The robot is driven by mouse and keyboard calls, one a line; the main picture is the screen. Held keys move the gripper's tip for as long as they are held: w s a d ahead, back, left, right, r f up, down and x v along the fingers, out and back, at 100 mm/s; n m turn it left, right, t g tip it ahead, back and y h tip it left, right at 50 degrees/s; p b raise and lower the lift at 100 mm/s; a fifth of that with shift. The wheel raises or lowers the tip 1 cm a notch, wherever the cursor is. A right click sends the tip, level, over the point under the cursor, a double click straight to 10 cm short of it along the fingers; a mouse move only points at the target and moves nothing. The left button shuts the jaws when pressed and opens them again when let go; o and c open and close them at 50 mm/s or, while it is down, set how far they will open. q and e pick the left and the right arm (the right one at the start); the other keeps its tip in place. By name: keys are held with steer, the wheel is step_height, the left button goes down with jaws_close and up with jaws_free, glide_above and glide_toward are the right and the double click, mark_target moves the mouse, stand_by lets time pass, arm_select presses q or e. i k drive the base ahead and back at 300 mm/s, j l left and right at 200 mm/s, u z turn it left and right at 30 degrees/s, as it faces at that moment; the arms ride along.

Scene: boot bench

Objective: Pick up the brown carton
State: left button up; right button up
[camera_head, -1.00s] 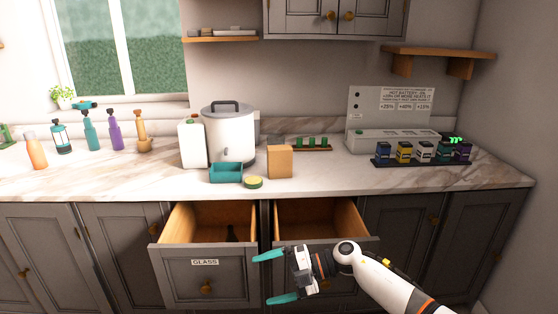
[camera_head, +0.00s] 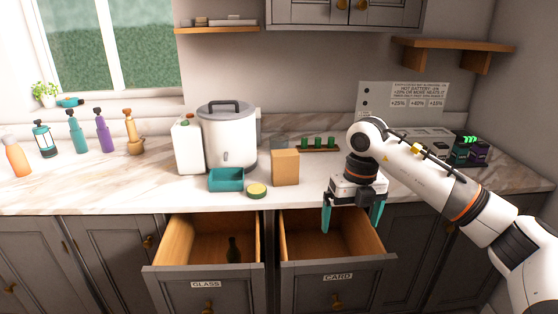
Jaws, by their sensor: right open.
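The brown carton (camera_head: 285,168) stands upright on the marble counter, near its front edge, right of the teal tray. My right gripper (camera_head: 352,218) is to the right of the carton and apart from it. Its teal fingers point down, spread open with nothing between them, in front of the counter's front edge. My left gripper is not in view.
A teal tray (camera_head: 226,180), a yellow-green round sponge (camera_head: 256,191), a white jug (camera_head: 188,146) and a white canister (camera_head: 228,140) stand left of the carton. Two open drawers, GLASS (camera_head: 205,284) holding a dark bottle (camera_head: 233,250) and CARD (camera_head: 338,277), jut out below.

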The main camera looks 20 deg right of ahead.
mark_target(285, 163)
steer(key=i, duration=1.55)
